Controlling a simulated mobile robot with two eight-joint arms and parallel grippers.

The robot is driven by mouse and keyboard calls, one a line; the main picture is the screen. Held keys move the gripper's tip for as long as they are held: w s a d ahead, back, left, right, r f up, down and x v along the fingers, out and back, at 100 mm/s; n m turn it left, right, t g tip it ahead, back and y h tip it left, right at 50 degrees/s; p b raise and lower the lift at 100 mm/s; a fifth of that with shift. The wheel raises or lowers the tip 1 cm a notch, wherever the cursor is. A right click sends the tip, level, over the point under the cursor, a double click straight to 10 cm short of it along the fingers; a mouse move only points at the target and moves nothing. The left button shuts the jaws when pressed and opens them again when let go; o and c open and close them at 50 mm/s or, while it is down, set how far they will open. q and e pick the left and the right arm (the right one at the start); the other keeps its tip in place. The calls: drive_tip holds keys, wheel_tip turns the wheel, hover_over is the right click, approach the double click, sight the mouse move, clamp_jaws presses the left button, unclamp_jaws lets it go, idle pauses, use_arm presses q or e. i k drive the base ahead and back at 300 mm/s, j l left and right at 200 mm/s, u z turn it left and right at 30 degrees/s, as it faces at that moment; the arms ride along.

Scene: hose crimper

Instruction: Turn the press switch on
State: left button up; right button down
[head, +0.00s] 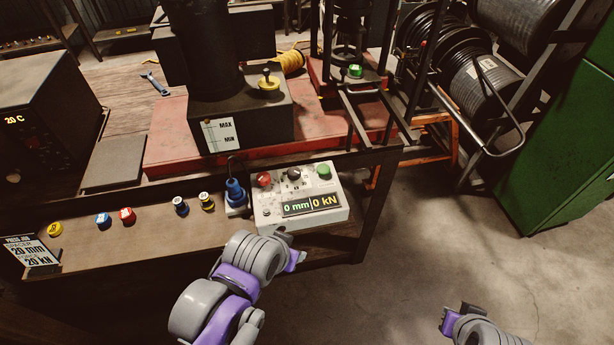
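The press control box (318,213) is pale grey and sits at the right end of the bench's front shelf. On its top are a red button (263,179), a black knob switch (294,173) and a green button (323,171). Its lit display (311,205) reads 0 mm and 0 kN. My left gripper (291,250) is just in front of the box's near edge, apart from the buttons; its finger opening is too hidden to judge. My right gripper (455,314) is low at the right, over the floor and away from the bench; its fingers are also unclear.
A blue plug-like part (235,192) stands left of the box. Several small coloured pieces and a press job card (32,251) are along the shelf. Behind is the red press base (180,150).

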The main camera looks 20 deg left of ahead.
sight(263, 178)
drive_tip(key=u, duration=1.25)
drive_tip(key=i+u, duration=0.5)
